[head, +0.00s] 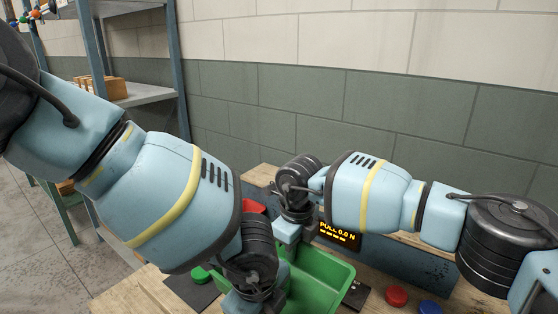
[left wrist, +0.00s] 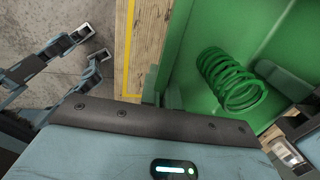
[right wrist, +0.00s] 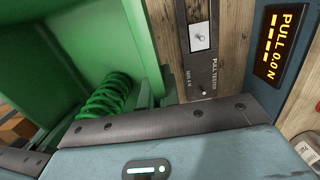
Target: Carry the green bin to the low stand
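The green bin (head: 322,277) is at the bottom centre of the head view, partly behind my arms. A green coil spring lies inside it, seen in the left wrist view (left wrist: 230,80) and the right wrist view (right wrist: 103,97). My left gripper (head: 246,292) is at the bin's near left wall, its fingers closely flanking the wall in the left wrist view (left wrist: 161,95). My right gripper (head: 287,236) is at the far wall and looks closed on it in the right wrist view (right wrist: 153,92). I cannot make out the low stand.
A pull tester with a lit display (head: 339,235) stands right of the bin. Red (head: 397,295) and blue (head: 430,307) round pieces lie on the wooden bench. A green round piece (head: 200,274) is at left. A shelf rack (head: 135,95) stands behind left.

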